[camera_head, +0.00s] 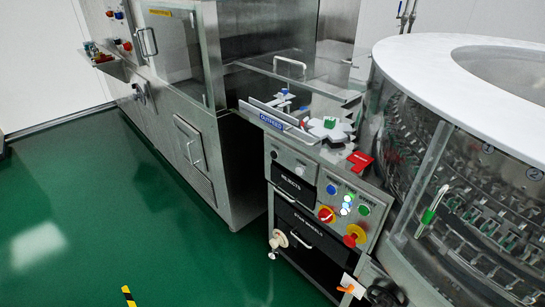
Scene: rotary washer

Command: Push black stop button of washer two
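The round washer (455,130) with a white top ring and clear side panels fills the right of the head view. My gripper is not in view.
A tall steel machine (175,110) with a handled door stands at left. An outfeed table (300,120) with a blue label joins it to the washer. A black round object (385,293) is at the bottom right.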

